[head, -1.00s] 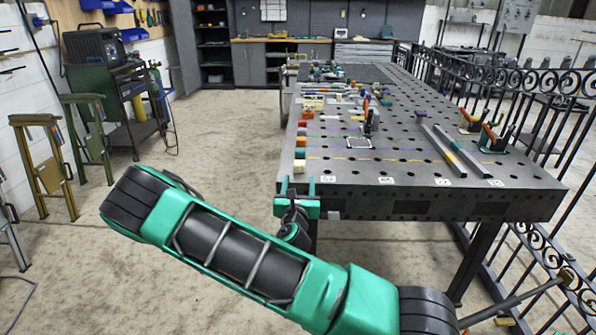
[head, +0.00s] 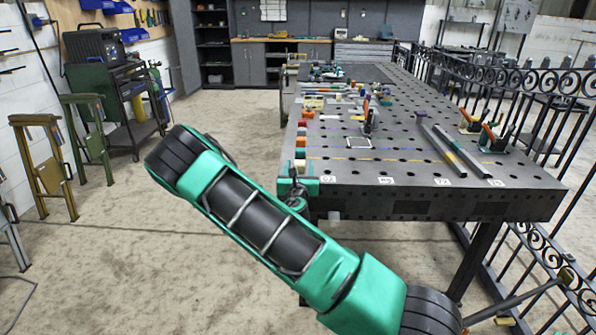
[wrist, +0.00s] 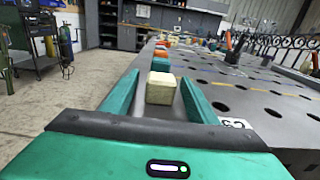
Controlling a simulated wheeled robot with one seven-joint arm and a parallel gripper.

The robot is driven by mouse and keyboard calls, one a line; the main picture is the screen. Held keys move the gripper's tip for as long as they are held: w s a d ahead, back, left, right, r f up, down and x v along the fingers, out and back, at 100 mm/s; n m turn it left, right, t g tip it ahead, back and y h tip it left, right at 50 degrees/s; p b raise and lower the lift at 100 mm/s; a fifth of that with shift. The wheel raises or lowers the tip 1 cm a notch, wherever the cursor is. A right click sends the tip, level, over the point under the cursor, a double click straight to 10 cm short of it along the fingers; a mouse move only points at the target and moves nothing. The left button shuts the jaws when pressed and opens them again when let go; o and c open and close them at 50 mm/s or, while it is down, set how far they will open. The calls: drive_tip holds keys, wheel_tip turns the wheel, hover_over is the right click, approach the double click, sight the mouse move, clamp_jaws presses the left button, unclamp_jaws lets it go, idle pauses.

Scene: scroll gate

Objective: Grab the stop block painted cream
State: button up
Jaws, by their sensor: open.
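The cream stop block (wrist: 160,88) lies on the dark perforated table, first in a row along its left edge. In the wrist view it sits between my two teal fingers, with a visible gap on each side. My gripper (wrist: 160,78) is open and empty. In the head view my gripper (head: 298,181) is at the table's near left corner, just in front of the cream block (head: 300,165). The block's lower part is hard to make out there.
Behind the cream block, a teal block (wrist: 160,65) and an orange block (wrist: 161,53) continue the row. Steel bars (head: 447,152) and clamps (head: 490,139) lie further right on the table (head: 390,205).

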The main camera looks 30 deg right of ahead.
drive_tip(key=shift+w, duration=0.15)
drive_tip(key=c, duration=1.3)
drive_tip(key=shift+c, duration=0.2)
drive_tip(key=shift+r, duration=0.1)
